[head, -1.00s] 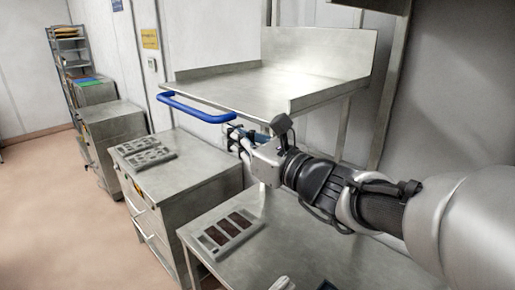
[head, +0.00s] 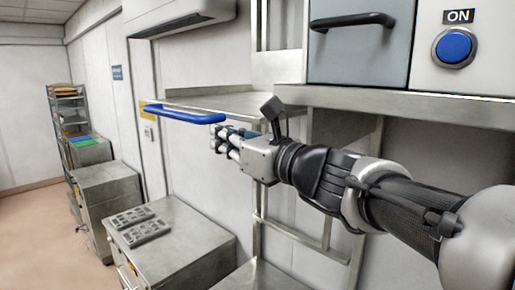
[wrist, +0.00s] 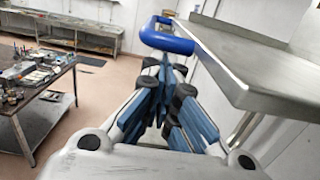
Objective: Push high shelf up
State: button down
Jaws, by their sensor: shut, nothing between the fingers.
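The high shelf (head: 240,104) is a steel plate with a blue bar handle (head: 185,113) along its front left edge. I see it nearly edge-on, well above the steel cabinets. In the wrist view the shelf (wrist: 255,65) fills the upper right, with the blue handle (wrist: 167,38) just beyond my fingers. My gripper (head: 220,140) is shut and empty, just below the handle's right end and near the shelf's front edge. The fingers' blue pads (wrist: 165,95) lie close together. I cannot tell whether the fingertips touch the handle or the shelf's underside.
A grey unit with a black handle (head: 352,22) and a blue ON button (head: 454,46) is at upper right. Steel cabinets (head: 165,240) stand below left. A cluttered table (wrist: 38,95) is left in the wrist view, with open floor beside it.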

jog(key=shift+r+p, duration=0.35)
jog(key=shift+r, duration=0.55)
